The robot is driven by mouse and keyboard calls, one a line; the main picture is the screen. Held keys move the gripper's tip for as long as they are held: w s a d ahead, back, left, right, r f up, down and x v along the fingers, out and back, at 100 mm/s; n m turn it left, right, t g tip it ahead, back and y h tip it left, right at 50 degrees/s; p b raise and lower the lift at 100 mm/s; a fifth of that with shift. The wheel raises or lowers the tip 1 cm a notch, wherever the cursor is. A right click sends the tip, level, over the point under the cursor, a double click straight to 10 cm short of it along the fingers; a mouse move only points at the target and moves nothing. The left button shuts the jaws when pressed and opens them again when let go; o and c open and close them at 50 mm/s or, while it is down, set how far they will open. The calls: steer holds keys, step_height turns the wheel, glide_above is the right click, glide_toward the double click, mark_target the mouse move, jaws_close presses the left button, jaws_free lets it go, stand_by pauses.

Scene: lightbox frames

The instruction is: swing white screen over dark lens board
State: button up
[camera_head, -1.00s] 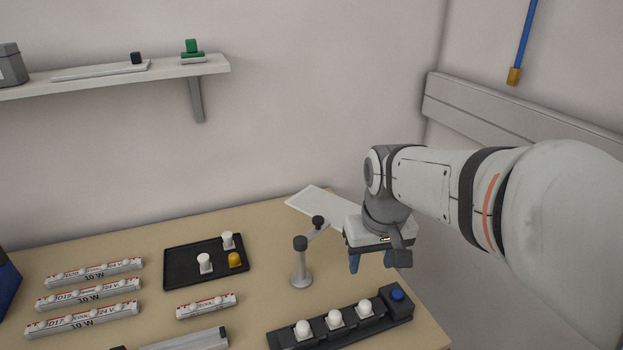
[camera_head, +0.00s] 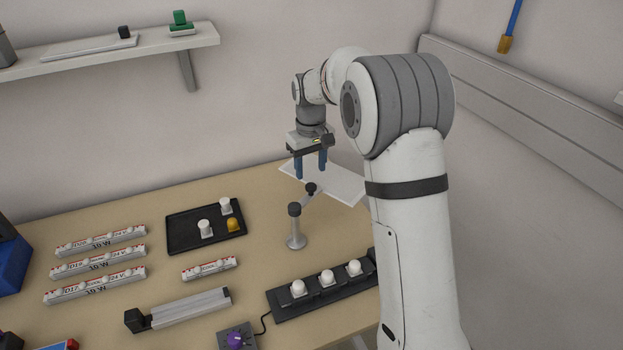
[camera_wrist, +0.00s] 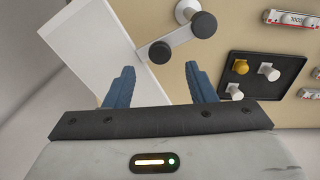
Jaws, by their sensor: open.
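The white screen (camera_head: 345,184) is a flat panel at the back of the bench, joined by a short arm with a dark knob (camera_head: 310,189) to a grey post (camera_head: 296,226). In the wrist view the screen (camera_wrist: 88,42) lies at left and the arm's knob (camera_wrist: 160,52) shows between the fingers. My gripper (camera_head: 311,176) is open and empty, blue fingers pointing down above the screen's arm side; whether it touches anything is unclear. The dark lens board (camera_head: 283,312) carries three white domes at the front right; my arm hides its right end.
A black tray (camera_head: 180,242) with two white pieces and a yellow one lies left of the post. Several labelled white strips (camera_head: 95,262) lie further left. A grey bar (camera_head: 190,309) and a purple-knobbed box (camera_head: 236,338) are in front. A shelf (camera_head: 110,48) hangs on the wall.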

mark_target(311, 185)
steer(key=shift+f+p, duration=0.4)
steer(key=shift+f, duration=2.3)
jaws_close()
